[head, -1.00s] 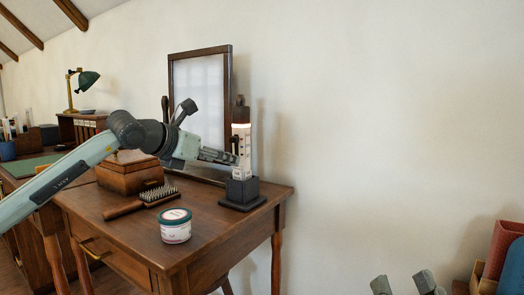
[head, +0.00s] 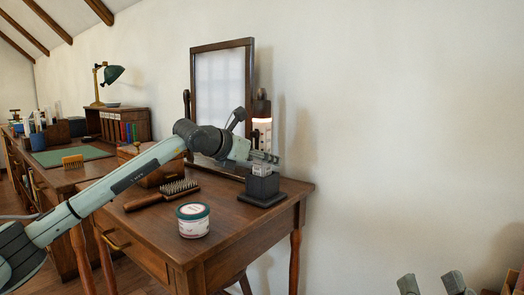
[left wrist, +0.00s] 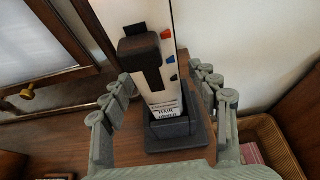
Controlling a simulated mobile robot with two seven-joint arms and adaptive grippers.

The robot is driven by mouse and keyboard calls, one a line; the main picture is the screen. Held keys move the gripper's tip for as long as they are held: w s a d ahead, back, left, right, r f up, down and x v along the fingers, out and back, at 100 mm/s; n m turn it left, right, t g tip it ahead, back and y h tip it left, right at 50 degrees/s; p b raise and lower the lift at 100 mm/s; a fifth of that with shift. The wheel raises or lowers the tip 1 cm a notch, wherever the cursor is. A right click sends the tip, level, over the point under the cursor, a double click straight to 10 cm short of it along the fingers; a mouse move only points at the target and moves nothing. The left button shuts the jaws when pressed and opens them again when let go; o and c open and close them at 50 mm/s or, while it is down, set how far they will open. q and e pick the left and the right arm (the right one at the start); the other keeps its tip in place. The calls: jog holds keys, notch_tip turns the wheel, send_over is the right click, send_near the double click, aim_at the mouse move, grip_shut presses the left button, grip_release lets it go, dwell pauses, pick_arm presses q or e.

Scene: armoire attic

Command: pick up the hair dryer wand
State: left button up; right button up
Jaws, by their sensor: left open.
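The hair dryer wand (head: 262,128) is white with a dark top and stands upright in a dark square stand (head: 263,189) at the right end of the wooden table. In the left wrist view the wand (left wrist: 157,100) shows a label, a black part and red and blue buttons, with the stand (left wrist: 190,137) below. My left gripper (head: 268,157) is open just above the stand, with its fingers on either side of the wand (left wrist: 177,35). I cannot tell whether they touch it. My right gripper (head: 432,284) is at the bottom edge, fingers apart and empty.
A wooden box (head: 150,172), a brush (head: 165,193) and a round tub (head: 193,219) sit left of the stand. A desk with a green lamp (head: 112,75) is further left. The plain wall is behind.

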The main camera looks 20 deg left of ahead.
pick_arm(q)
jog(key=shift+c, duration=0.3)
grip_shut()
jog(key=shift+r, duration=0.1)
